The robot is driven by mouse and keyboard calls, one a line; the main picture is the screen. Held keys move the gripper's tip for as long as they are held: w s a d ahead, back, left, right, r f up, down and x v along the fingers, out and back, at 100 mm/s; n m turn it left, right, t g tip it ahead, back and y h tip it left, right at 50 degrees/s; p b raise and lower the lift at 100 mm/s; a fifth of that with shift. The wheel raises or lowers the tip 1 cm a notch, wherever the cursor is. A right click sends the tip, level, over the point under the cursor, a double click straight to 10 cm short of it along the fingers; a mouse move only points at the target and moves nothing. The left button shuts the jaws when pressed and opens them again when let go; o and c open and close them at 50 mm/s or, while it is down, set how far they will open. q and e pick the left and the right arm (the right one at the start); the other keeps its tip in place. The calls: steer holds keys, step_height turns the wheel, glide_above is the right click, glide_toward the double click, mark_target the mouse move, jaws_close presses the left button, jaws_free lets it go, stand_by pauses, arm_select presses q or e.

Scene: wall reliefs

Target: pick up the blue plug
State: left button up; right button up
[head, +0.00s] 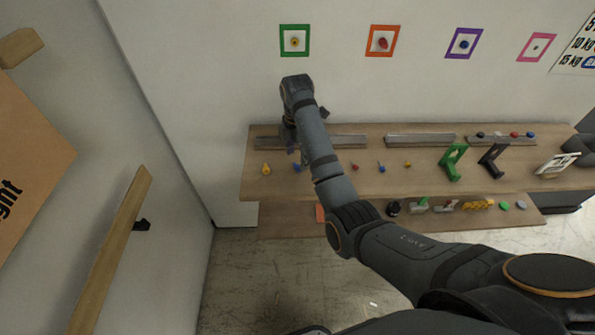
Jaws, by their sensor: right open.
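A small blue piece (297,168) lies on the wooden shelf (330,187), close beside my right arm. A second small blue piece (382,168) stands further right on the same shelf. I cannot tell from their shapes which one is the blue plug. My right gripper (292,150) points down over the shelf's left part, just above and behind the first blue piece, apart from it as far as I can see. It is open; its fingers are small and partly hidden by its own wrist. My left gripper is not in view.
A yellow piece (266,170), a red piece (355,167) and another yellow piece (407,164) stand on the shelf. Grey rails run along its back. Green (452,166) and black (491,163) stands are at right. A lower shelf holds several small items. Coloured frames hang above.

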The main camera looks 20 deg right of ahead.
mark_target(297, 166)
step_height(297, 166, down, 3)
steer(key=shift+r, duration=0.1)
steer(key=c, duration=0.8)
arm_select(q)
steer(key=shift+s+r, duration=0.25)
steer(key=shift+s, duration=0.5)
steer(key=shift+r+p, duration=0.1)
steer(key=shift+p, duration=0.2)
arm_select(e)
steer(key=shift+r, duration=0.1)
